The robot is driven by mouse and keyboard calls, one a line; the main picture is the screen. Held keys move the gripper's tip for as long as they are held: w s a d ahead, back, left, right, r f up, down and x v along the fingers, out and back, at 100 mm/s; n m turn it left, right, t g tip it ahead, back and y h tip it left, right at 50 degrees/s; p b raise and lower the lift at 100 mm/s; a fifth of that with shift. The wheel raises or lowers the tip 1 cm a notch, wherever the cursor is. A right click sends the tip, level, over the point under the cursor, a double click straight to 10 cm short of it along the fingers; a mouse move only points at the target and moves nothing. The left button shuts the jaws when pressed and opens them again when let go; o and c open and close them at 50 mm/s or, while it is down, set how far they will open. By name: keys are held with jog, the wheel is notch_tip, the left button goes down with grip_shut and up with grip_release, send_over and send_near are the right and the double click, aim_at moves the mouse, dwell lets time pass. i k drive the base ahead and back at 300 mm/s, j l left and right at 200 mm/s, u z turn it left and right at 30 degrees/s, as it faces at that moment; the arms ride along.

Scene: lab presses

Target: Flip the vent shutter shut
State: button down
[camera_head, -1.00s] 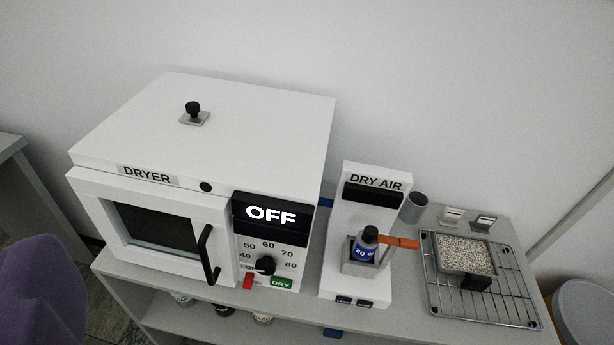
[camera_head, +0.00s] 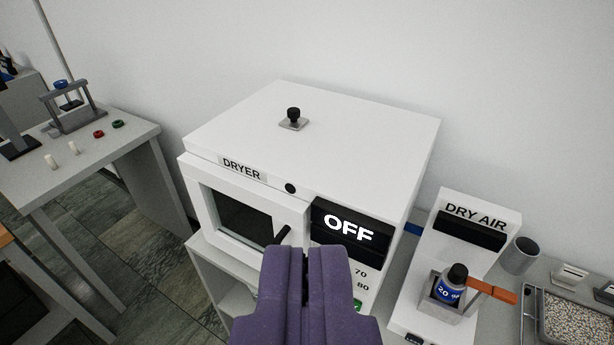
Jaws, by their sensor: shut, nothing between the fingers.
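The white dryer (camera_head: 370,135) stands at the centre, its display (camera_head: 345,228) reading OFF. On its top is a small metal plate with a black knob (camera_head: 293,114), which looks like the vent shutter; whether it stands open or shut I cannot tell. A small round black spot (camera_head: 290,188) sits on the front edge beside the DRYER label. My purple gripper (camera_head: 305,262) is shut and empty. In the picture it lies below the knob, over the dryer's front, and hides most of the dial panel and part of the door handle (camera_head: 282,236).
To the right stand the DRY AIR unit (camera_head: 480,212) with a blue bottle (camera_head: 452,284), a grey cup (camera_head: 519,255) and a tray of beads (camera_head: 578,322). A table (camera_head: 75,170) with small parts is at the left. The space above the dryer is clear.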

aim_at(294, 122)
jog(key=i+j, duration=0.2)
jog(key=i, duration=0.2)
jog(key=i+j+u, duration=0.1)
jog(key=i, duration=0.3)
jog(key=i+j, duration=0.25)
jog(key=i, duration=0.15)
